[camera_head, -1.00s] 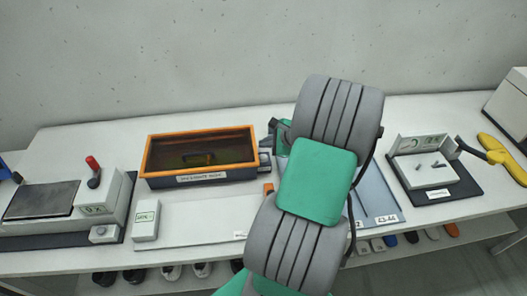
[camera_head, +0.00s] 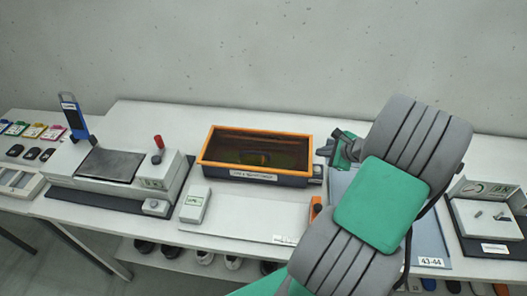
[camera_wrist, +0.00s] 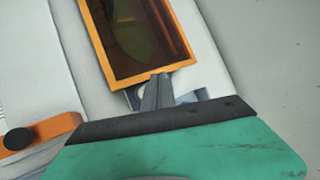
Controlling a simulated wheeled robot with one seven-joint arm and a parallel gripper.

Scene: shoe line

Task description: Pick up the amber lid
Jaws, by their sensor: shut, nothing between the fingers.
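The amber lid (camera_head: 258,147) is a see-through brown-amber panel with an orange frame. It lies on top of a dark box (camera_head: 268,179) with a white label on its front. A dark shape shows dimly through the panel. The lid also fills the upper middle of the wrist view (camera_wrist: 140,38). My gripper (camera_head: 323,150) is just right of the box in the head view. In the wrist view my gripper's fingers (camera_wrist: 160,79) are together and empty, at the near short edge of the lid's frame. I cannot tell whether they touch it.
A press-like machine with a red-knobbed lever (camera_head: 158,142) stands left of the box. A small white labelled block (camera_head: 195,204) and a pale flat board (camera_head: 243,220) lie in front. A blue-grey mat labelled 43-44 (camera_head: 430,246) is partly behind my arm. A wall runs behind the table.

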